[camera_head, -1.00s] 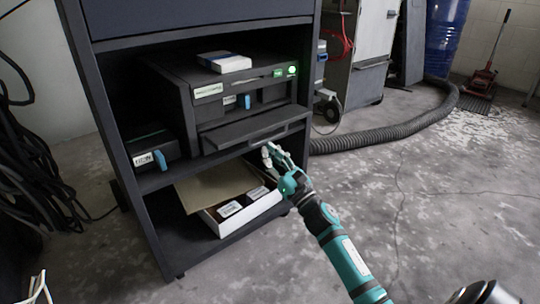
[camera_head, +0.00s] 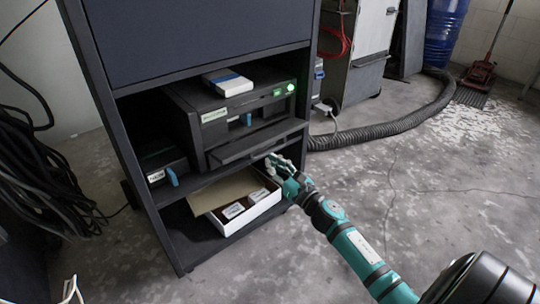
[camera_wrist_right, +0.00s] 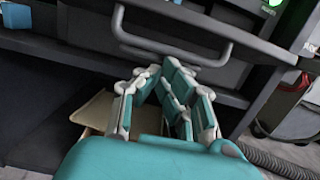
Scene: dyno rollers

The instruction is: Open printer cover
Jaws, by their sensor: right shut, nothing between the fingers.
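The dark printer (camera_head: 190,100) sits on the middle shelf of a dark cabinet, with a green-lit button at its right end. Its front has a flat, ledge-like panel (camera_head: 258,141) near the bottom; I cannot tell whether this is the cover. In the right wrist view a grey bar handle (camera_wrist_right: 172,47) runs across the printer front, just beyond my fingers. My right gripper (camera_head: 272,160) is shut and empty, just below and in front of the panel. It also shows in the right wrist view (camera_wrist_right: 170,72), apart from the handle. My left gripper is out of view.
A small white box (camera_head: 227,82) lies on top of the printer. A dark device with a blue tab (camera_head: 163,170) stands left of it. Below is an open white carton (camera_head: 262,208) with small boxes. A ribbed hose (camera_head: 400,124) lies on the floor at right. The floor in front is mostly clear.

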